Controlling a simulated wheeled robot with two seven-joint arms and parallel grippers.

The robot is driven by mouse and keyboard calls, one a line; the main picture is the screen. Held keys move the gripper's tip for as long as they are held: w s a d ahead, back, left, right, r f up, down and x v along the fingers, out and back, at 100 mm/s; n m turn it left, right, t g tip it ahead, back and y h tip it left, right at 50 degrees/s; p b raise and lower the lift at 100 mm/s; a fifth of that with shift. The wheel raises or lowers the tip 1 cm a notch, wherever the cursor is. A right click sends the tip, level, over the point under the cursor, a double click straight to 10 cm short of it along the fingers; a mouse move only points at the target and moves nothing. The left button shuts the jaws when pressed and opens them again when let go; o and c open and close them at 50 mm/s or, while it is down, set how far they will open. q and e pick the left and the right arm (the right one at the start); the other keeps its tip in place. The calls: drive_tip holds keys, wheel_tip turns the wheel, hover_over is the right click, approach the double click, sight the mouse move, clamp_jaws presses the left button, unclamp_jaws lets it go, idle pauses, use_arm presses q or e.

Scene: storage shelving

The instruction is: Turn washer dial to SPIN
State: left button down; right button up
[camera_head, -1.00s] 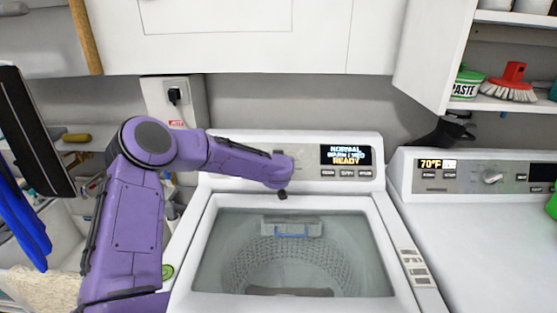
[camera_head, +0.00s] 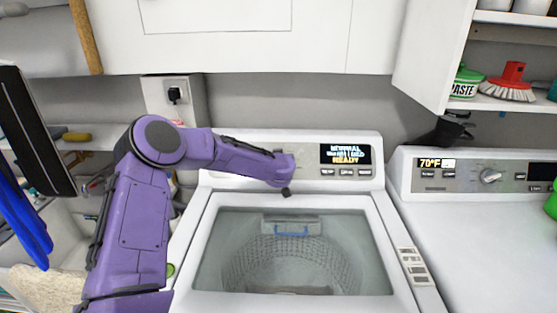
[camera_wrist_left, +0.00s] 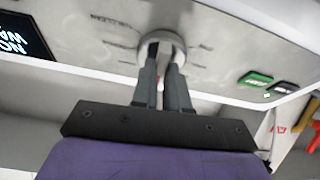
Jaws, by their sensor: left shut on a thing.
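My left gripper (camera_wrist_left: 163,65) has both fingers closed on the dial's raised grip. In the head view my purple forearm hides the dial and the fingers. My right gripper is not in view.
A dryer (camera_head: 480,235) with its own knob (camera_head: 491,175) stands close on the right. White cabinets (camera_head: 240,40) hang above. A green button (camera_wrist_left: 255,78) and a black one (camera_wrist_left: 283,88) are beside the dial in the wrist view.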

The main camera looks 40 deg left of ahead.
use_arm(q)
drive_tip(key=n+g+p, duration=0.1)
drive_tip(key=n, duration=0.2)
drive_tip(key=n+g+y+p, duration=0.1)
drive_tip(key=n, duration=0.3)
drive_tip(key=shift+w+d+r, duration=0.1)
drive_tip(key=n+g, duration=0.1)
drive_tip(key=n, duration=0.2)
drive_tip(key=shift+p, duration=0.3)
drive_tip(key=n+g, duration=0.1)
drive_tip(key=n, duration=0.2)
drive_tip(key=shift+w, duration=0.1)
drive_tip(key=n+g, duration=0.1)
drive_tip(key=n, duration=0.1)
drive_tip(key=shift+n, duration=0.4)
drive_tip(key=n+b, duration=0.1)
drive_tip(key=n, duration=0.1)
drive_tip(key=shift+n+g+h, duration=0.3)
drive_tip(key=shift+n+g, duration=0.1)
drive_tip(key=n+h+b, duration=0.1)
drive_tip(key=n, duration=0.1)
drive_tip(key=n+g+b, duration=0.1)
drive_tip(key=n, duration=0.2)
drive_tip(key=shift+h, duration=0.4)
drive_tip(key=shift+n, duration=0.3)
drive_tip(key=c, duration=1.1)
unclamp_jaws()
drive_tip(key=shift+r, duration=0.1)
drive_tip(key=shift+c, duration=0.2)
